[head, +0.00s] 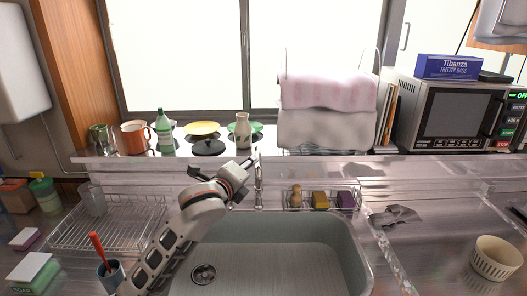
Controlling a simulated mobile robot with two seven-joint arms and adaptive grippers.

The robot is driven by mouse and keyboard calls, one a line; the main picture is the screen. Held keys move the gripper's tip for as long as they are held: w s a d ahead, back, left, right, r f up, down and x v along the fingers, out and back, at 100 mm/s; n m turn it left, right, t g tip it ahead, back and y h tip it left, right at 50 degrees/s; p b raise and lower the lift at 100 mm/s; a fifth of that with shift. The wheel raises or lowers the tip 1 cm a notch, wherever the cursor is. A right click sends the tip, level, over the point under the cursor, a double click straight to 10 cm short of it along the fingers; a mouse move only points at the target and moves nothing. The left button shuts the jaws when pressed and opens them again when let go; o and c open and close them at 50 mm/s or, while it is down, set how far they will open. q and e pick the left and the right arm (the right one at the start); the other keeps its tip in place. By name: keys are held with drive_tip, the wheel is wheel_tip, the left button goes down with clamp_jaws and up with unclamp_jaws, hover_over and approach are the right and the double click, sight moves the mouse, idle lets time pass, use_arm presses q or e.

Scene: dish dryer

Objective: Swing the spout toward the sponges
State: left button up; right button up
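The chrome faucet spout (259,186) stands at the back edge of the grey sink, near its middle, and looks upright. The sponges sit in a small wire rack just right of it: a tan one (297,197), a yellow one (320,200) and a purple one (345,200). My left gripper (246,172) is raised beside the spout on its left, at the sink's back. Its fingers are small and partly overlap the faucet, so contact and opening are unclear. My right gripper is not in view.
The sink basin (270,255) is empty. A wire dish rack (75,237) and a blue cup with an orange-handled tool (110,275) are left. A crumpled grey item (396,216) and a cream basket (496,258) are right. The shelf behind holds dishes and a microwave (455,112).

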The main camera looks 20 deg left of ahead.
use_arm(q)
drive_tip(key=x, duration=0.6)
drive_tip(key=shift+w+r, duration=0.2)
drive_tip(key=shift+w, duration=0.15)
drive_tip(key=shift+x, duration=0.9)
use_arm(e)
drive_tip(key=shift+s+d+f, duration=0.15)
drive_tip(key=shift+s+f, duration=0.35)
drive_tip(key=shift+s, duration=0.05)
use_arm(q)
clamp_jaws()
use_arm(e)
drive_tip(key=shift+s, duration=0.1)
